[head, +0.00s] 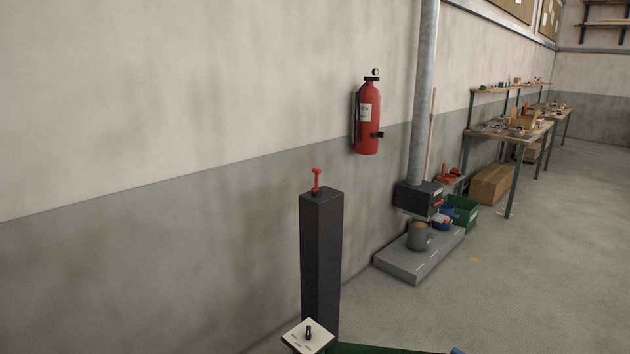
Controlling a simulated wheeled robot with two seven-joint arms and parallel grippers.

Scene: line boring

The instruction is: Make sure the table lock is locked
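No part in view can be surely told as the table lock. A dark upright post (321,250) stands in front of the wall, with a small red handle (317,179) sticking up from its top. Below it, at the bottom edge, a pale plate (297,336) carries a small black lever or knob (308,332) that points roughly upward. Marks on the plate are too small to read. Neither of my grippers is in view.
A green surface (385,349) is cut off by the bottom edge. A red fire extinguisher (369,120) hangs on the wall. A grey plinth (412,266) holds a mug-like pot (418,236) beside a metal pipe (423,90). Workbenches (510,132) line the wall; the floor at right is clear.

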